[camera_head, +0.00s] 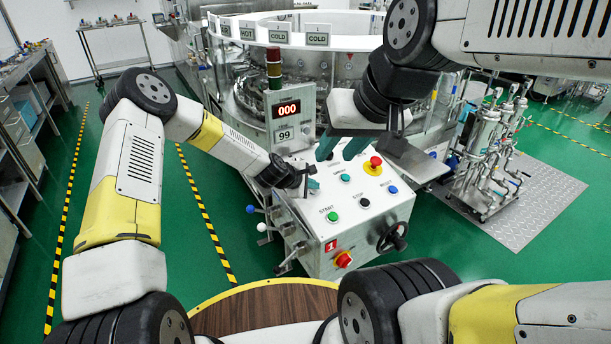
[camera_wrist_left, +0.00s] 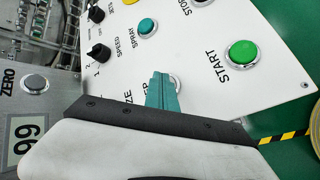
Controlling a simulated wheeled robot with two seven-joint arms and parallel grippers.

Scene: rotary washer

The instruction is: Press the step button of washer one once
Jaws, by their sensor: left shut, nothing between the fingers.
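The white control panel of washer one (camera_head: 310,224) slopes up in the middle of the head view, with a red "1" plate (camera_head: 332,245) on its front. My left gripper (camera_head: 311,185) is shut and empty over the panel's left part. In the left wrist view its teal fingertips (camera_wrist_left: 162,92) are at a pale round button (camera_wrist_left: 177,84), by a label of which only "EP" shows. The fingers partly hide this button, and I cannot tell whether they touch it. My right gripper (camera_head: 341,148) has its teal fingers apart above the panel's back edge.
The green START button (camera_head: 332,216), STOP button (camera_head: 364,202) and red emergency button (camera_head: 375,162) are on the same panel. A display (camera_head: 287,108) reading 000 stands behind. A brown round table (camera_head: 255,309) is in front.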

